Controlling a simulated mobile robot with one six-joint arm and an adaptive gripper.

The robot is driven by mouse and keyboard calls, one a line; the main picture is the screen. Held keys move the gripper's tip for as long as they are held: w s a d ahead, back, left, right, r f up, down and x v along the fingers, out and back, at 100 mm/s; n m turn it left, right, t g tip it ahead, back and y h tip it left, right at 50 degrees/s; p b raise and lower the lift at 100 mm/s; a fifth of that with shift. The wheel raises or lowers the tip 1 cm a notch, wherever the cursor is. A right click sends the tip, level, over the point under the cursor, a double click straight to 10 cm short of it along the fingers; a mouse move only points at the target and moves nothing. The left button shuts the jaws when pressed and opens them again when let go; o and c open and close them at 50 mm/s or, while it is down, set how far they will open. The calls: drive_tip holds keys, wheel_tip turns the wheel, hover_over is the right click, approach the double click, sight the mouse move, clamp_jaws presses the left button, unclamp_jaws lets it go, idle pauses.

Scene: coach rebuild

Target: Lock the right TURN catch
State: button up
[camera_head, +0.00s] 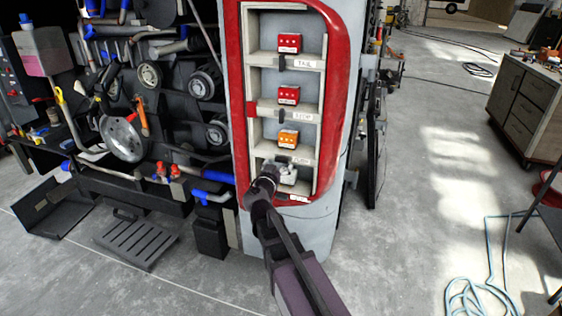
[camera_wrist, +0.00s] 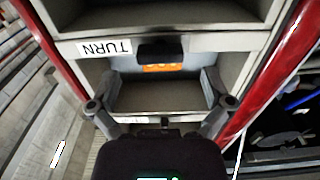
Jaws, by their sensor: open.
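The TURN label (camera_wrist: 104,48) shows upside down on a pale shelf edge in the wrist view. A black catch (camera_wrist: 160,50) sits beside it, with part of an orange lamp (camera_wrist: 160,68) showing behind. In the head view, the orange lamp (camera_head: 288,139) is third from the top in the red-framed panel, with a dark catch (camera_head: 282,158) below it. My gripper (camera_head: 268,178) is at the lower part of this panel. In the wrist view, my gripper (camera_wrist: 158,86) has its fingers wide apart and empty, either side of the catch's line. Contact cannot be told.
The red frame (camera_head: 236,90) borders the compartments on both sides. Two red lamps (camera_head: 289,42) sit higher up. A rack of dark parts (camera_head: 130,90) stands left. A drawer cabinet (camera_head: 525,105) and a blue hose (camera_head: 488,270) are at right. The floor between is mostly clear.

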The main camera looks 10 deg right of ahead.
sight(282, 160)
drive_tip(key=shift+x, duration=1.4)
drive_tip(key=c, duration=1.1)
